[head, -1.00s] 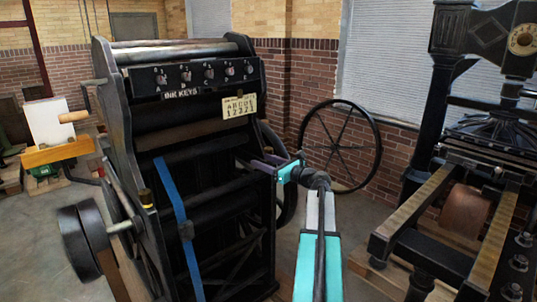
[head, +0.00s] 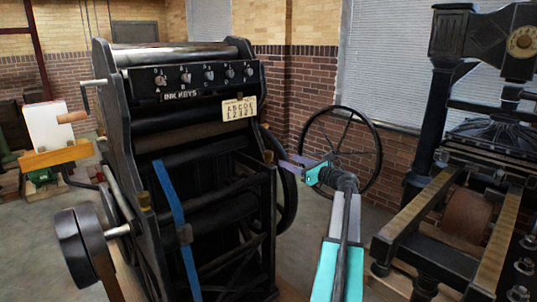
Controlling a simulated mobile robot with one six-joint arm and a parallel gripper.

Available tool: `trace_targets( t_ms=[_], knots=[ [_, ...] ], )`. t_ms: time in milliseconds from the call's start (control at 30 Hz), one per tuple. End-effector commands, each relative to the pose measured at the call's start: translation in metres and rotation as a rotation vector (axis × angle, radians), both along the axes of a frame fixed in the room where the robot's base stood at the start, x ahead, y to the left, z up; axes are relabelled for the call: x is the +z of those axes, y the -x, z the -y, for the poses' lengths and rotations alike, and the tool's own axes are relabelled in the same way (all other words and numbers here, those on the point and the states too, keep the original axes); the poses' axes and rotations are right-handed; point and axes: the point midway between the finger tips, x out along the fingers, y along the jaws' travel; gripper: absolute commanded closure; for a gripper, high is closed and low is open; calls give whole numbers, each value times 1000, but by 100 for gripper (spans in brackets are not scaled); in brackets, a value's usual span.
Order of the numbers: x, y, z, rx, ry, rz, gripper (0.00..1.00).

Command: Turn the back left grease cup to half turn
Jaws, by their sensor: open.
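The press with the ink keys (head: 190,150) stands at centre left. A small brass grease cup (head: 268,156) sits on its right side post, and another brass grease cup (head: 146,200) sits on its left side frame. I cannot tell from this view which of them the task calls back left. My gripper (head: 285,163) is just right of the right-hand cup, with its jaws open and pointing left. A small gap seems to lie between the fingertips and that cup. Any turn mark on the cups is too small to read.
A large black handwheel (head: 340,150) stands behind my gripper. A second press (head: 475,130) with long rails fills the right side. A blue strap (head: 175,220) hangs on the ink press. A crank (head: 80,115) and a round weight (head: 75,245) stick out on its left.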

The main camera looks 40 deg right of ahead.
Motion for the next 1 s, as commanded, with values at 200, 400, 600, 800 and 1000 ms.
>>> trace_targets(
  t_ms=[200,400,600,800,1000],
  knots=[
    [0,-20,1,1,0,0,50],
    [0,-47,2,1,0,0,50],
    [0,-76,3,1,0,0,50],
    [0,-105,4,1,0,0,50],
    [0,-126,4,0,1,0,50]
  ],
)
